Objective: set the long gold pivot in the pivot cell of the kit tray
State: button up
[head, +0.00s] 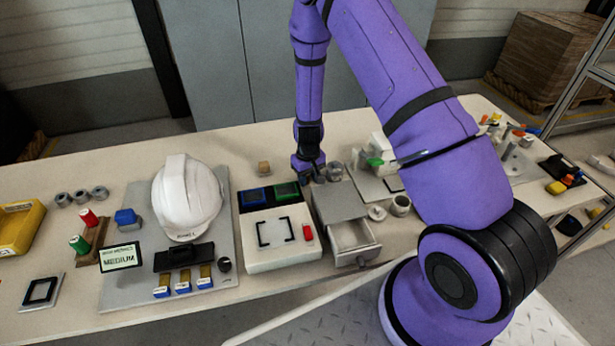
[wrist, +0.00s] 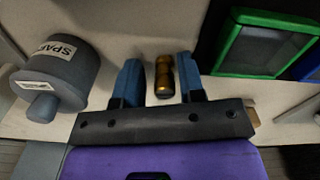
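The gold pivot (wrist: 163,76) stands out in the wrist view as a short, shiny gold cylinder on the pale table. My gripper (wrist: 160,78) has its two blue fingers on either side of it, with a gap showing on both sides. In the head view my gripper (head: 308,172) points down near the table, behind the grey drawer unit, and hides the pivot. I cannot tell which thing is the kit tray, and no pivot cell can be made out.
A grey pot labelled SPARE (wrist: 58,75) stands close to one finger. Green-framed (head: 287,191) and blue-framed (head: 255,196) trays lie to my gripper's left in the head view. The drawer unit (head: 340,202) has an open drawer. A tan block (head: 264,168) stands nearby.

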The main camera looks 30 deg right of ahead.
jog(key=shift+a, duration=0.3)
jog(key=shift+r, duration=0.1)
